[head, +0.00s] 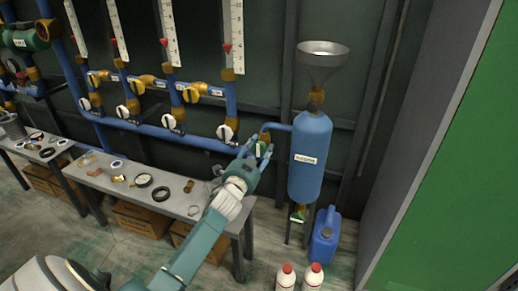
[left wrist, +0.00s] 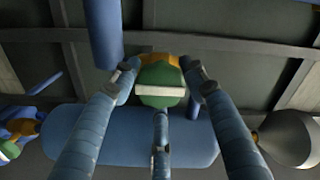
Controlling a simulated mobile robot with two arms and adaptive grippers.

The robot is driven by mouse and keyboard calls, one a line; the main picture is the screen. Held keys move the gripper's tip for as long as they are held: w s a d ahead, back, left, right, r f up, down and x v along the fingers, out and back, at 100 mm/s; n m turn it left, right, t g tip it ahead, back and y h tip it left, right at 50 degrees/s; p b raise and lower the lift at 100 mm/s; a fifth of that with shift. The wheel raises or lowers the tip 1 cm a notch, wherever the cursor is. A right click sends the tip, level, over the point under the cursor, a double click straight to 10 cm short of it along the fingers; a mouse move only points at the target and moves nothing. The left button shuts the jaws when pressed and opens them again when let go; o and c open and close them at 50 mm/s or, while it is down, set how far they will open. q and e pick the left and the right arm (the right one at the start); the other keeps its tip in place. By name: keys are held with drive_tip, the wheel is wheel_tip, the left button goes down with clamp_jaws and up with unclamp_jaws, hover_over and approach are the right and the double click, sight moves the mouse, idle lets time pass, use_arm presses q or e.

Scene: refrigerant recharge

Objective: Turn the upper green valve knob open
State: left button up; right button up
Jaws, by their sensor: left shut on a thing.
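The upper green valve knob (left wrist: 160,78) has a white stripe and sits on a brass fitting on the pipe at the upper left of the blue tank (head: 310,165). In the head view the knob (head: 263,150) is partly covered by my fingers. My left gripper (head: 257,147) is shut on the knob, with blue fingers on both sides of it and one below, as the left wrist view shows. The lower green valve (head: 297,214) is under the tank. My right gripper is not in view.
A metal funnel (head: 322,54) tops the tank. A blue jug (head: 325,236) and white bottles with red caps (head: 286,276) stand on the floor. A grey bench (head: 165,184) with rings and fittings is left of my arm. Blue pipes (head: 160,132) line the wall behind.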

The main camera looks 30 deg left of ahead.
use_arm(q)
drive_tip(key=o, duration=1.2)
drive_tip(key=v, duration=1.2)
drive_tip(key=shift+f, duration=0.1)
